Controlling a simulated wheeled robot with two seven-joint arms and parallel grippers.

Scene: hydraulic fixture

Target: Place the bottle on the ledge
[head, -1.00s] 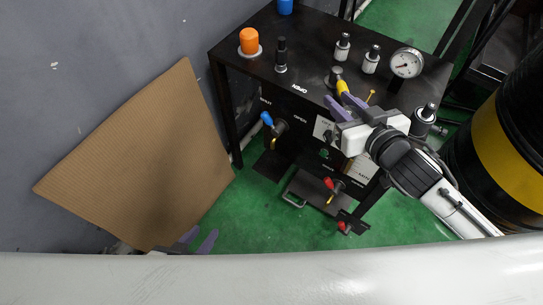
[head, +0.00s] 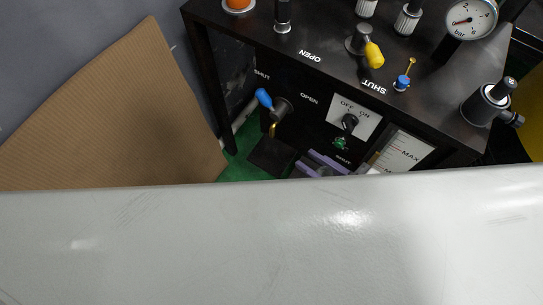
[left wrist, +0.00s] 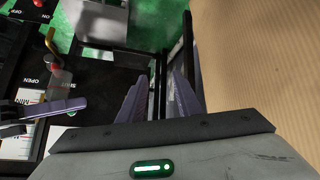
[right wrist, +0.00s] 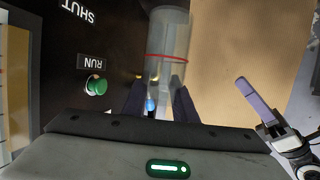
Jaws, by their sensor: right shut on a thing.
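A clear cylindrical bottle with a red band (right wrist: 168,55) shows between the fingers of my right gripper (right wrist: 160,100) in the right wrist view. That gripper is shut on it. In the head view the right gripper's purple fingers (head: 320,163) are low in front of the black fixture; the bottle cannot be made out there. A dark flat plate (head: 270,157), which may be the ledge, lies low under the brass spout. My left gripper (left wrist: 158,90) is open and empty in the left wrist view, and hidden in the head view.
The black fixture (head: 235,95) carries a blue-handled tap (head: 265,98), a yellow-handled valve (head: 373,55), an off/on switch (head: 350,122) and a pressure gauge (head: 470,19). A cardboard sheet (head: 110,110) leans at the left. A large pale shape of mine covers the lower head view.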

